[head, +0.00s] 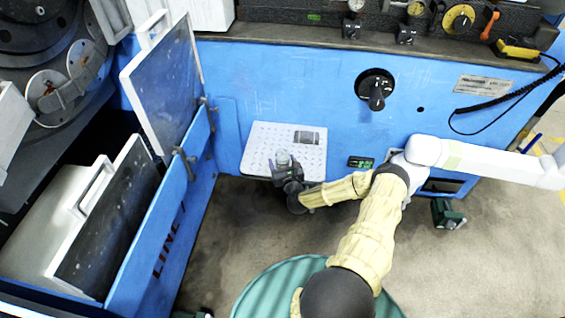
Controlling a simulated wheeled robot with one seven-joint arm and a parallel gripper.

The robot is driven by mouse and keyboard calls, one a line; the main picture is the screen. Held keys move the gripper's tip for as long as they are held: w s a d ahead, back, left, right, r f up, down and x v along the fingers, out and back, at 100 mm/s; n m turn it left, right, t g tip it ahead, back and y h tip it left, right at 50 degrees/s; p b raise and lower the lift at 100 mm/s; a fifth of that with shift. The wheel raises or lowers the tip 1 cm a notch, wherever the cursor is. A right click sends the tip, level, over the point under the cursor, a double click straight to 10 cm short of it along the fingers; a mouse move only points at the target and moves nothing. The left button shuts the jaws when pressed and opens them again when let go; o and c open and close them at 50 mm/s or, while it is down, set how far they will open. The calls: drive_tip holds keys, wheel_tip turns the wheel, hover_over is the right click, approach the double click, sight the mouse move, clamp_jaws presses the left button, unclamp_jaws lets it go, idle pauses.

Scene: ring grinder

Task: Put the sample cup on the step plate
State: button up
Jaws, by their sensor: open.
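The step plate (257,139) is a pale, studded plate low on the front of the blue machine. A small, pale, cup-like object, apparently the sample cup (283,157), shows upright over the plate's middle. My gripper (281,165) is open at the plate's front edge, right at the cup. The cup's lower part is hidden by the gripper, so I cannot tell whether it touches the plate or the fingers.
A dark rectangular patch (307,137) marks the plate's right side. An open blue door (165,235) stands to the left. A black knob (375,90) juts from the machine front. A round green ribbed top (262,288) is in front. Floor between door and arm is clear.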

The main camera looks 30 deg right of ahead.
drive_tip(key=shift+r, duration=0.15)
drive_tip(key=shift+s+r, duration=0.1)
drive_tip(key=shift+s, duration=0.25)
drive_tip(key=p+v, duration=0.3)
drive_tip(key=v, duration=0.8)
drive_tip(key=shift+s, duration=0.15)
drive_tip(key=shift+a, duration=0.15)
